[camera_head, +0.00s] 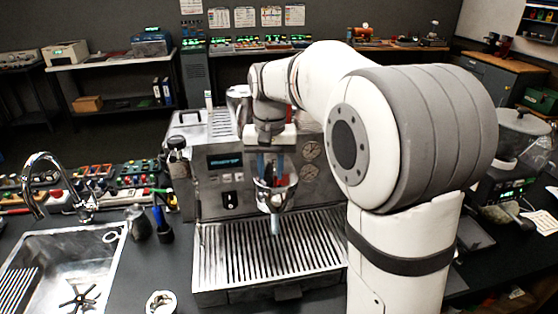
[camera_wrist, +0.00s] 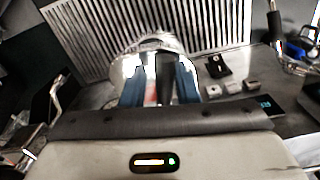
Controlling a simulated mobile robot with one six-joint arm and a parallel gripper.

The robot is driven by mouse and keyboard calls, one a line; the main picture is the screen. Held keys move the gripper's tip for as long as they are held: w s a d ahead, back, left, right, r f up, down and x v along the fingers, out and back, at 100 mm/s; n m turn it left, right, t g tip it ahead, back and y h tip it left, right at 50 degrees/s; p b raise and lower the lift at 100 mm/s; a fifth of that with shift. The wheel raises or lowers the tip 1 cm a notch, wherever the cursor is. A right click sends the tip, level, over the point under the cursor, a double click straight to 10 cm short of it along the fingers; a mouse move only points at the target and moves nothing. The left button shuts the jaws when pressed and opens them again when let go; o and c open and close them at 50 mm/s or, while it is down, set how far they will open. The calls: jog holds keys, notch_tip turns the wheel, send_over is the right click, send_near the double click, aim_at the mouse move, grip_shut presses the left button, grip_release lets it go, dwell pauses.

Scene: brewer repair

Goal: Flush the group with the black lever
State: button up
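The espresso machine (camera_head: 225,195) stands on the counter in the head view. Its round steel group (camera_head: 275,192) hangs over the slatted drip tray (camera_head: 222,268). The group also shows in the wrist view (camera_wrist: 155,44). My gripper (camera_head: 268,178) points down in front of the machine, just above the group. In the wrist view its two blue fingers (camera_wrist: 167,75) flank a dark upright piece, apparently the black lever (camera_wrist: 167,84). I cannot tell whether the fingers touch it. My gripper hides most of the lever in the head view.
A sink with a tap (camera_head: 45,178) is at the left. A steel jug (camera_head: 137,222) and a blue-handled tool (camera_head: 161,222) stand between sink and machine. A small white cup (camera_head: 161,303) is at the front edge. A grinder (camera_head: 520,150) stands at the right.

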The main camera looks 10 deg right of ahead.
jog(key=shift+s+d+n, duration=0.1)
jog(key=shift+d+n, duration=0.95)
jog(key=shift+n, duration=0.35)
jog(key=shift+w+d+n+p, duration=0.25)
jog(key=shift+d+n+p, duration=0.25)
jog(key=shift+d+n, duration=0.85)
jog(key=shift+a+n, duration=0.25)
jog(key=shift+o, duration=0.4)
jog(key=o, duration=0.3)
jog(key=shift+r, duration=0.1)
notch_tip(320, 180, up, 5)
jog(key=p, duration=0.3)
jog(key=shift+r, duration=0.9)
